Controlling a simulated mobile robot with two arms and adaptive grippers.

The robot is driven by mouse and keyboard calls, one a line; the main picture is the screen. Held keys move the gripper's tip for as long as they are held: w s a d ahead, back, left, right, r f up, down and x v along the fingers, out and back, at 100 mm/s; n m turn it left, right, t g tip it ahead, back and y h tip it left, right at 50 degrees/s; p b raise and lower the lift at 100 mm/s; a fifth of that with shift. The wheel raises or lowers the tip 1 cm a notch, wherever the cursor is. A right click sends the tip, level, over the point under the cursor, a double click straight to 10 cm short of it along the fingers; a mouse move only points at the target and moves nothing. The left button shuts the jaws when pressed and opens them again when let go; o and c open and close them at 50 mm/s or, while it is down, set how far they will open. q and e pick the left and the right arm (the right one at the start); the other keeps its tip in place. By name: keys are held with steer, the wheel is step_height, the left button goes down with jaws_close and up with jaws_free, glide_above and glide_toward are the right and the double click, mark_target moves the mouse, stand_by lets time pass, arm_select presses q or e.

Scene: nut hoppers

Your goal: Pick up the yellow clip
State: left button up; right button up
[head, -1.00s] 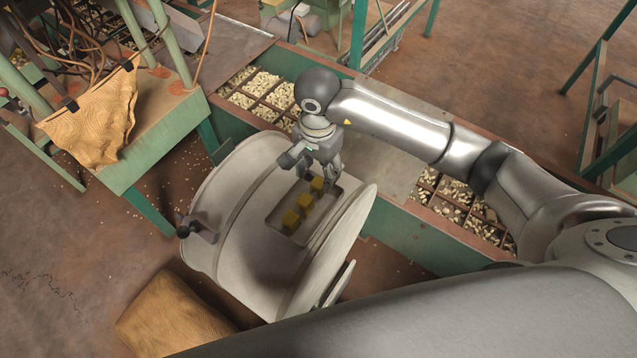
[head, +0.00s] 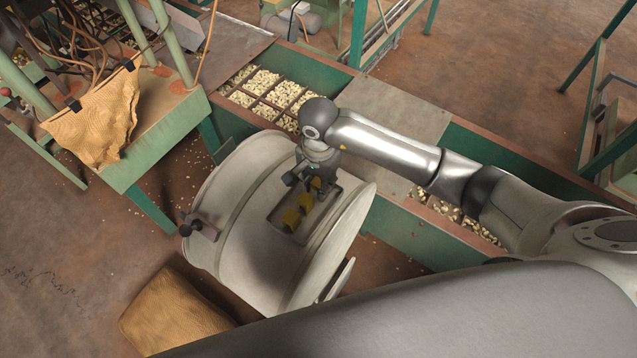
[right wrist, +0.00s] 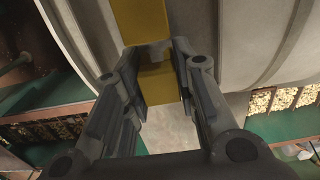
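My left gripper is not in view.
Green hopper trays with nuts (head: 270,92) run behind the drum. A flat metal plate (head: 395,115) lies behind my right arm. A brown sack (head: 172,312) lies on the floor at the drum's front left. A cloth (head: 95,120) hangs on a green frame at left.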

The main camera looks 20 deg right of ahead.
mark_target(319, 181)
steer(key=shift+c, duration=1.2)
steer(key=shift+r, duration=0.5)
step_height(319, 181, up, 2)
steer(key=shift+r+b, duration=0.1)
steer(key=shift+b, duration=0.55)
steer(key=s+a+r+b, duration=0.1)
steer(key=s+a+r, duration=0.6)
steer(key=s+r, duration=0.3)
steer(key=shift+s, duration=1.05)
steer(key=shift+f, duration=0.1)
